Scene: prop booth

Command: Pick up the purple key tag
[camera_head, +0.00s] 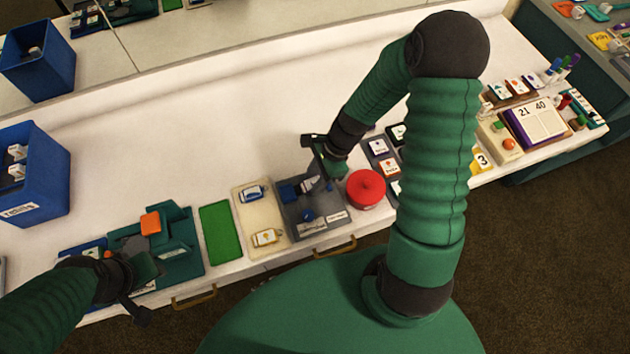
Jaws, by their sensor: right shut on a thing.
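My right gripper (322,180) is low over the grey tray (284,222) near the table's middle. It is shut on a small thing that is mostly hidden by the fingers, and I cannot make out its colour. Small blue pieces (307,214) and pale labels (325,223) lie in the tray. I cannot pick out a purple key tag for certain. My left gripper (140,290) is at the lower left, by the teal stand (188,258); its fingers are too dark to tell whether they are apart.
A red round container (366,187) stands right of the grey tray. To the left are a cream tray (250,220) and a green mat (220,232). Blue bins (42,180) stand at the far left. The white tabletop (220,120) behind is clear.

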